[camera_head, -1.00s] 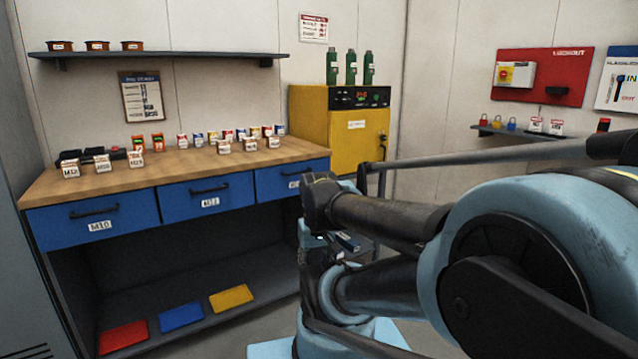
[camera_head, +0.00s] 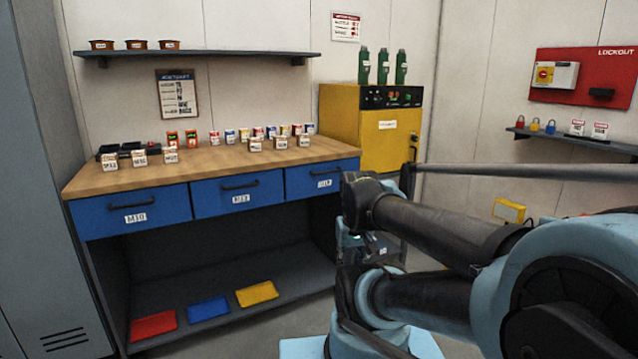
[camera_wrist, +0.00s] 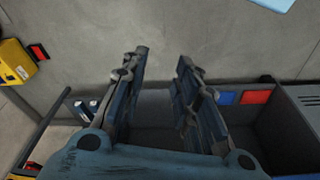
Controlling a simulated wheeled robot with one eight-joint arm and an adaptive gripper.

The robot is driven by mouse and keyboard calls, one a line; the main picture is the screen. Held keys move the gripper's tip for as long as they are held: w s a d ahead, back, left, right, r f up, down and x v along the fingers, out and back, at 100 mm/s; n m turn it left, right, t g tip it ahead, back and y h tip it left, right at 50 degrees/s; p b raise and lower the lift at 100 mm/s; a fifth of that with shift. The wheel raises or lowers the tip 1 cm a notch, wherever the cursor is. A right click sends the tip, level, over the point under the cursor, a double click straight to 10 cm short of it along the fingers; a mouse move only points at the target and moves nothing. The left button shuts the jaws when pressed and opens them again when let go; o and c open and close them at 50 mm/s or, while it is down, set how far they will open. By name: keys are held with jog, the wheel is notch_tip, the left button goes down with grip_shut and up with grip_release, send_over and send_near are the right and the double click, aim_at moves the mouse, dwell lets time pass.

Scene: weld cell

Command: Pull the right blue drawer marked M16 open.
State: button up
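Three blue drawers sit in a row under the wooden bench top (camera_head: 215,166) in the head view, and all look closed. The right drawer (camera_head: 305,183) has a dark bar handle and a white label too small to read surely; my arm stands just beside its right end. The left drawer (camera_head: 165,205) is labelled M10, and the middle drawer (camera_head: 262,193) has an unclear label. My gripper (camera_wrist: 160,75) shows in the wrist view with its two fingers apart and nothing between them. It points down over the grey floor, clear of the drawers.
Below the bench is a dark shelf with red (camera_head: 153,325), blue (camera_head: 208,309) and yellow (camera_head: 256,294) mats. Small boxes and cans stand on the bench top. A yellow machine (camera_head: 385,140) stands right of the bench, close behind my arm. A grey locker (camera_head: 45,200) is at the left.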

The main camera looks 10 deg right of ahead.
jog(key=w+a+r+m+t+y, duration=0.2)
jog(key=w+r+m+t+y, duration=0.15)
jog(key=w, duration=0.95)
jog(key=w+a+r+m+t+y, duration=0.1)
jog(key=w+r+m+t+y, duration=0.3)
jog(key=w, duration=0.9)
jog(key=m+t+h, duration=0.2)
jog(key=m+t, duration=0.3)
jog(key=m, duration=0.2)
send_near(331, 172)
jog(key=x, duration=1)
jog(key=shift+w+a+f, duration=0.15)
jog(key=shift+w+a, duration=0.05)
jog(key=shift+w, duration=0.15)
jog(key=shift+c, duration=0.5)
grip_shut()
